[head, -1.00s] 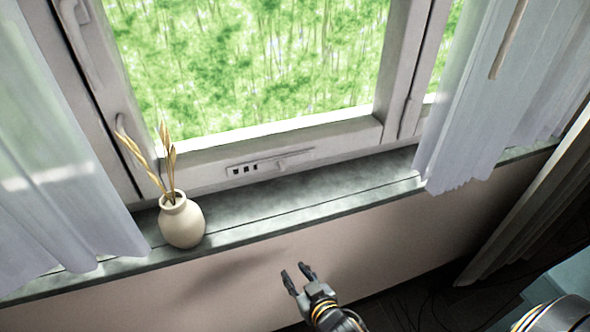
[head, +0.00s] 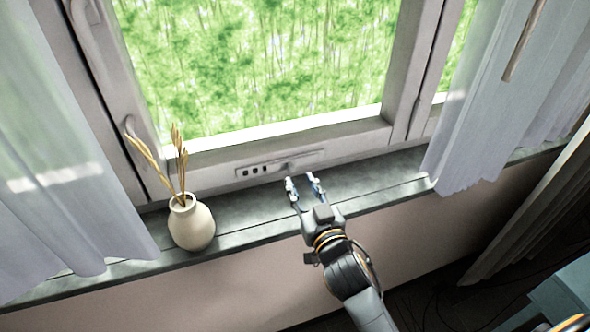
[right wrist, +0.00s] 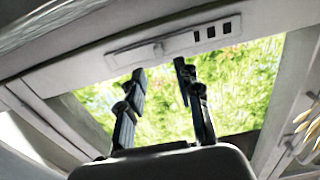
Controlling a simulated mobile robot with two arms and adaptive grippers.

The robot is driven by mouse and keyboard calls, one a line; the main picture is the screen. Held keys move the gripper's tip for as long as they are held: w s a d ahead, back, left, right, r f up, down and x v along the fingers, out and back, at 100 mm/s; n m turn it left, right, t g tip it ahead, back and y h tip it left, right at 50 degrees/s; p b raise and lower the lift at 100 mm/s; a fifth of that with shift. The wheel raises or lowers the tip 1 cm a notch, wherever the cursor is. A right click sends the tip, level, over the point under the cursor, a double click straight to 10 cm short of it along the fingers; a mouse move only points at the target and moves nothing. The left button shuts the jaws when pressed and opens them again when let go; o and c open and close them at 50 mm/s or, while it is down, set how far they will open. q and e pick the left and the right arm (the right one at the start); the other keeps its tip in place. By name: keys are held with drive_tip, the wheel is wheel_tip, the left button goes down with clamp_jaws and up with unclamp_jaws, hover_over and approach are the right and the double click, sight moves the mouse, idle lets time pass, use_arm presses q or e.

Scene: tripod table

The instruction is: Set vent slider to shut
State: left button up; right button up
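The vent slider (head: 287,165) is a pale strip with a small raised knob, set in the bottom rail of the window frame. Three dark slots (head: 254,171) show uncovered to the left of it. In the right wrist view, the picture is turned over: the slider (right wrist: 158,50) is at the top, with the slots (right wrist: 212,32) to its right. My right gripper (head: 302,180) is over the sill, just in front of the slider's knob. Its fingers (right wrist: 160,72) are apart with nothing between them. Contact with the knob cannot be made out. My left gripper is not in view.
A cream vase (head: 191,226) with dried stalks stands on the grey sill (head: 375,183), left of my right gripper. A white curtain (head: 60,190) hangs at the left and another (head: 475,120) at the right. The sill between vase and right curtain is otherwise clear.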

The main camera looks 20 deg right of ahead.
sight(292, 168)
drive_tip(key=w, duration=0.5)
drive_tip(key=shift+a, duration=0.1)
clamp_jaws()
